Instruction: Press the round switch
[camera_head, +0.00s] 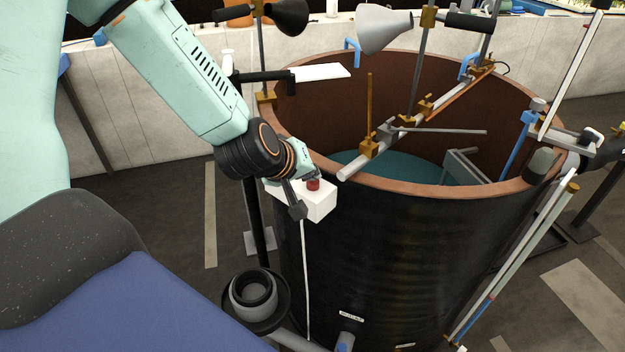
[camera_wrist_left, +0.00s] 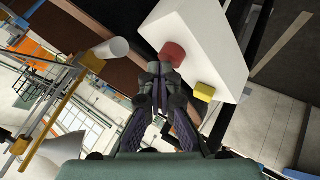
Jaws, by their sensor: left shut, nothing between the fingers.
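A white switch box (camera_head: 318,206) is at the near rim of the large round tank. A round red button (camera_head: 313,184) stands on its top. The wrist view shows the white box (camera_wrist_left: 218,40) with the red button (camera_wrist_left: 172,53) and a yellow button (camera_wrist_left: 204,91) beside it. The yellow one is hidden in the head view. My left gripper (camera_head: 314,174) is shut and empty, with its fingertips (camera_wrist_left: 160,70) close to the red button. I cannot tell whether they touch it. My right gripper is not in view.
The dark tank (camera_head: 390,270) with a copper-coloured rim fills the middle and right. Clamped rods (camera_head: 368,115), a white plate (camera_head: 320,72) and a grey cone (camera_head: 385,28) stand over it. A grey ring-shaped fitting (camera_head: 254,292) is low in front.

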